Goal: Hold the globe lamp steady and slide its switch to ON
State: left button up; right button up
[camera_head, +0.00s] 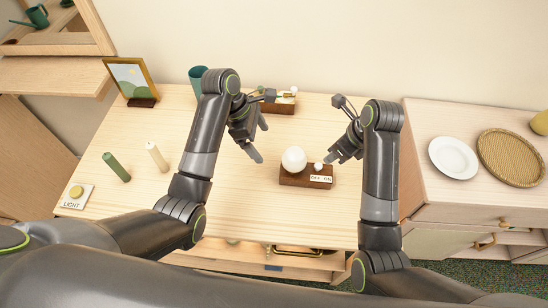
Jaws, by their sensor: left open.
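The globe lamp is a white ball (294,159) on a brown block base (291,181), upright on the table. A small white knob (318,166) stands on the base at its right, behind a white OFF–ON label (320,179). The knob sits near the label's left half. My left gripper (262,143) is open and empty, up and left of the lamp and apart from it. My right gripper (340,157) is just right of the knob, pointing down-left. Its finger gap is unclear, and I cannot tell whether it touches the base.
A second brown block (282,108) stands behind, partly hidden by my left arm. A teal cup (197,80), picture frame (132,80), green candle (116,167), cream candle (157,157) and LIGHT button plate (75,195) are left. A cabinet with a white plate (453,157) stands right.

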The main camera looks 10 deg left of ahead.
pick_arm(q)
jog(key=x, duration=1.4)
jog(key=shift+d+f, duration=0.25)
jog(key=shift+f, duration=0.05)
jog(key=shift+c, duration=0.2)
